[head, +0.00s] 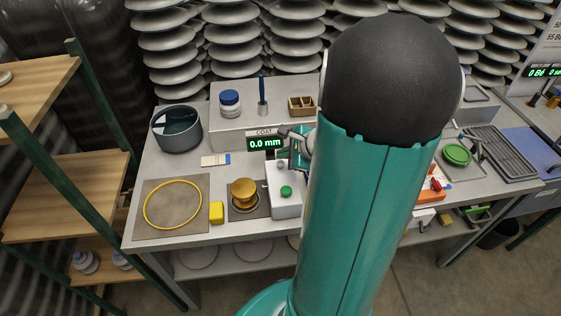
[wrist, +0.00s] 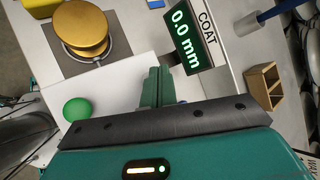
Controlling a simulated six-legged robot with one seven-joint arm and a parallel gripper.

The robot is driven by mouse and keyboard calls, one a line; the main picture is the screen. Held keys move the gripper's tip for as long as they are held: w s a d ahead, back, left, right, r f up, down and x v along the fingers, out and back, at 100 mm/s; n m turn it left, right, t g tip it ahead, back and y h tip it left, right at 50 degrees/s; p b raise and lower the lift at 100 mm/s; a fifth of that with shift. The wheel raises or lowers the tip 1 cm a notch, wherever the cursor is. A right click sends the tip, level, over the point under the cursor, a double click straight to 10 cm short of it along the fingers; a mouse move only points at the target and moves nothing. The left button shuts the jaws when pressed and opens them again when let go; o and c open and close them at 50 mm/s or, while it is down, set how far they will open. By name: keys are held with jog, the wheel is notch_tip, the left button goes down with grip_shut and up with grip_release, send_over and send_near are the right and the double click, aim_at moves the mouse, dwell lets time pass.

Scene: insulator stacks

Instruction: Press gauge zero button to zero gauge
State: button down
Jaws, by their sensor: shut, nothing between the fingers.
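The coat gauge display (head: 264,143) stands at the back of the bench and reads 0.0 mm in green. It also shows at the top of the wrist view (wrist: 187,38). In front of it is a white box (head: 285,206) with a round green button (head: 286,190) on top. The green button is at the left of the wrist view (wrist: 77,109). My gripper (wrist: 160,77) is shut and empty above the white box, to the right of the green button in the wrist view. In the head view my arm hides part of the gripper.
A brass stacked piece (head: 243,190) sits on a dark pad left of the box. A yellow block (head: 217,212), a yellow ring (head: 172,205) and a dark pot (head: 177,129) lie further left. A small wooden box (wrist: 264,86) stands behind.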

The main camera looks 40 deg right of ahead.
notch_tip(320, 180, up, 5)
dwell(0.8)
dwell(0.6)
jog(key=w+a+r+n+g+y, duration=0.15)
jog(key=a+r+n, duration=0.25)
jog(key=a+n, duration=0.5)
jog(key=s+a+r+n+g+h, duration=0.1)
jog(key=s+a+r+n, duration=0.3)
jog(key=a+n, duration=0.4)
jog(key=s+a+r+n+g+h, duration=0.1)
jog(key=s+a+r+n, duration=0.2)
jog(key=s+a+n, duration=0.4)
jog(key=a+n, duration=0.1)
jog(key=a, duration=0.2)
jog(key=shift+a+r+n+h, duration=0.15)
jog(key=shift+r+n+h, duration=0.15)
jog(key=shift+r+h, duration=0.05)
